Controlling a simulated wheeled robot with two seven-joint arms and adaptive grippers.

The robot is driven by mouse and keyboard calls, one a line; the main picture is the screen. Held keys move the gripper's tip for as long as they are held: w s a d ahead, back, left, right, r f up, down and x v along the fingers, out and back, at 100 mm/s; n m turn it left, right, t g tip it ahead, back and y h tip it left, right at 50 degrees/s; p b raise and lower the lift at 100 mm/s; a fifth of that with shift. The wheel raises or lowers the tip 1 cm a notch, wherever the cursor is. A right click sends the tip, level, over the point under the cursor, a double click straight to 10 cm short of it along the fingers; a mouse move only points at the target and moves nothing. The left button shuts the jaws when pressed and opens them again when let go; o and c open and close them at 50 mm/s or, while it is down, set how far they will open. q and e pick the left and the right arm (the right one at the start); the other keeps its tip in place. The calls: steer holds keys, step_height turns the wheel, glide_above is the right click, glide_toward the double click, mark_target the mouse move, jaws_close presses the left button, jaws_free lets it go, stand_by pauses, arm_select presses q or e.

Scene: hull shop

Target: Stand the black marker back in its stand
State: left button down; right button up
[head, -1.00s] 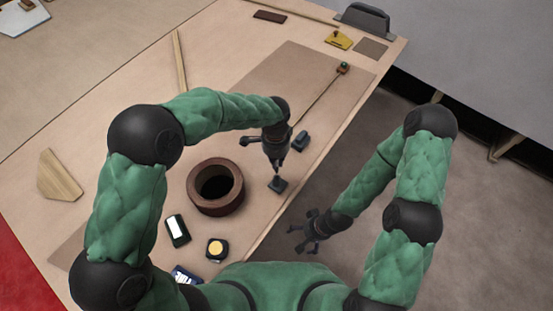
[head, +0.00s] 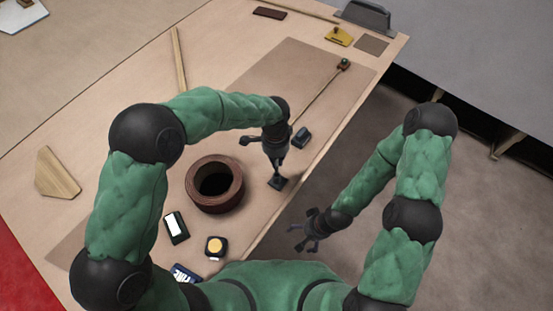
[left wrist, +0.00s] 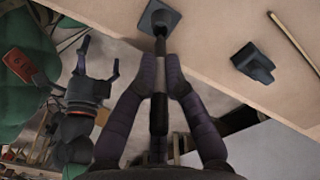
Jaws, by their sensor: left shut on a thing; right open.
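The black marker (left wrist: 158,105) is held upright between the fingers of my left gripper (left wrist: 158,75). In the head view, my left gripper (head: 278,158) is above the stand, near the table's right edge. The stand (head: 278,183) is a small dark square base; it shows at the top of the left wrist view (left wrist: 171,20) with a round socket. The marker's lower end meets the socket there; I cannot tell how deep it sits. My right gripper (head: 312,238) is open and empty, off the table's edge; it also shows in the left wrist view (left wrist: 97,72).
A brown ring (head: 215,203) stands left of the stand. A dark block (head: 302,137) lies just beyond it, and a thin rod (head: 320,92) runs to a small post. A phone-like item (head: 176,227) and a yellow-topped dark item (head: 215,247) lie nearer.

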mark_target(277, 170)
arm_select(q)
steer(key=shift+f+b, duration=0.5)
steer(key=shift+f, duration=1.5)
stand_by(4.3)
steer(key=c, duration=1.2)
jaws_free()
steer(key=shift+c, duration=0.2)
step_height(277, 170, up, 12)
steer(key=shift+w+a, duration=0.1)
